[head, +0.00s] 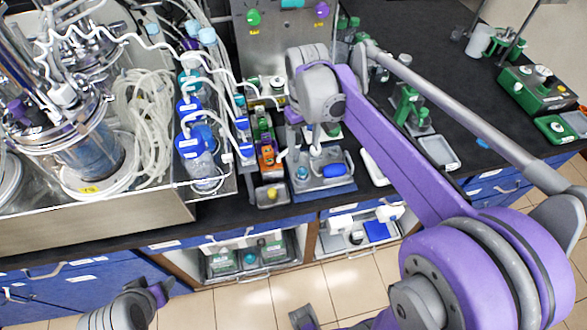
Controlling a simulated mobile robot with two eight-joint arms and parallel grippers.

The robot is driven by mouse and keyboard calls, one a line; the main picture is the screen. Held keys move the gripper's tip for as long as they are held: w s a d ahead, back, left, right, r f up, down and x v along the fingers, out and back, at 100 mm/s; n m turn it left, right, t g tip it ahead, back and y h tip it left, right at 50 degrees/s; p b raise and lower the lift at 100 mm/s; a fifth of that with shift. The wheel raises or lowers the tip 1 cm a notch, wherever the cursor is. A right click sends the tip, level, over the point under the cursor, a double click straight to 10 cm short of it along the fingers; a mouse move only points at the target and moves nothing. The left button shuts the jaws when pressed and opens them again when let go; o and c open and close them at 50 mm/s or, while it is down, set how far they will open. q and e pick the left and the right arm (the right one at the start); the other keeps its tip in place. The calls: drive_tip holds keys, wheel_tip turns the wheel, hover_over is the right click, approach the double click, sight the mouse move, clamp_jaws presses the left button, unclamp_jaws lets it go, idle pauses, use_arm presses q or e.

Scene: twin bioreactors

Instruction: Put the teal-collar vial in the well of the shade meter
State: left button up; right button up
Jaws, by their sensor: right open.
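A small vial with a teal top (302,172) stands at the left of a grey-blue tray-like unit (322,183) near the bench's front edge. It may be the teal-collar vial; its collar is too small to make out surely. A blue rounded piece (334,170) lies at the right of that unit. I cannot tell which device is the shade meter or see its well. My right gripper (300,148) is open, pointing down just above and behind the unit, with nothing visible held. My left gripper (160,292) is low at the lower left, in front of the bench and away from the vial.
Blue-capped bottles (198,165) and a glass reactor (85,145) with loose tubing crowd the left. An orange module (267,157) stands left of the unit. Green stands (408,105) and a green device (535,88) are right.

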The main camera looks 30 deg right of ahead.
hover_over(303, 169)
drive_tip(key=f, duration=0.4)
drive_tip(key=shift+d+f, duration=0.15)
drive_tip(key=shift+d, duration=0.15)
drive_tip(key=shift+a+f, duration=0.15)
drive_tip(key=shift+f, duration=1.4)
drive_tip(key=shift+a+f, duration=0.15)
drive_tip(key=shift+f, duration=1.35)
drive_tip(key=shift+c, duration=0.3)
clamp_jaws()
